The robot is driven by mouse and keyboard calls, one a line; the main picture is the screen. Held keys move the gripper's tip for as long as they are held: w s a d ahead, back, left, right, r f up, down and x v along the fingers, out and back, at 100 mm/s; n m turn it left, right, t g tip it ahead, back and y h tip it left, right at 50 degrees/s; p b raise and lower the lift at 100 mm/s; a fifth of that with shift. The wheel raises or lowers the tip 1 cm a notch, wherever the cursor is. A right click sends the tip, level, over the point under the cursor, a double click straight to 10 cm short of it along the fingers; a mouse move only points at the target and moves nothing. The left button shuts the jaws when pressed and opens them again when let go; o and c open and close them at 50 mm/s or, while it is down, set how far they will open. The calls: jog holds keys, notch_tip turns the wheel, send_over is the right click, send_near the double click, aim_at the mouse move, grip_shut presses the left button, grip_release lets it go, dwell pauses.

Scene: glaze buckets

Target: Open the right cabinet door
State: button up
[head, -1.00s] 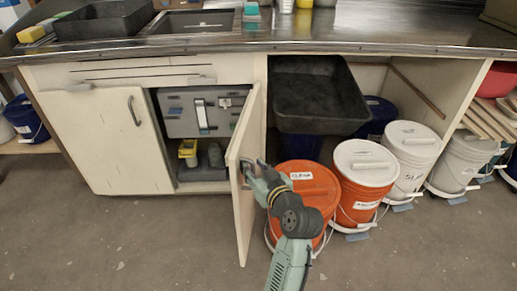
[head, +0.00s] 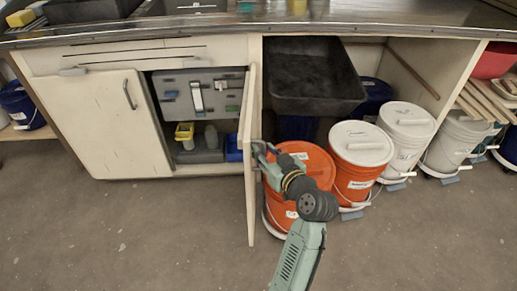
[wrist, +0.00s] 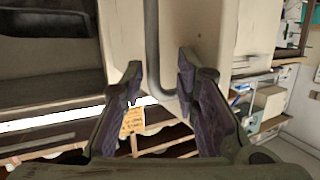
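The right cabinet door (head: 249,170) is a cream panel swung well out from the cabinet, seen nearly edge-on in the head view. My gripper (head: 262,153) is at its outer face, at handle height. In the wrist view, the grey bar handle (wrist: 152,50) runs down between the two fingers of my gripper (wrist: 158,80) and bends right at its lower end. The fingers are apart, with a visible gap beside the bar; the right finger is closer to it. The handle is hidden by my gripper in the head view.
The closed left door (head: 100,125) has its own handle. The open cabinet shows a grey panel (head: 200,97), a yellow item (head: 184,132) and a blue bin (head: 233,148). The front floor is clear.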

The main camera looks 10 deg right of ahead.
jog(key=s+d+p, duration=0.2)
jog(key=s+d, duration=0.1)
jog(key=d, duration=0.4)
jog(key=shift+s+r, duration=0.15)
jog(key=shift+s, duration=0.25)
jog(key=shift+p, duration=0.3)
dwell(0.6)
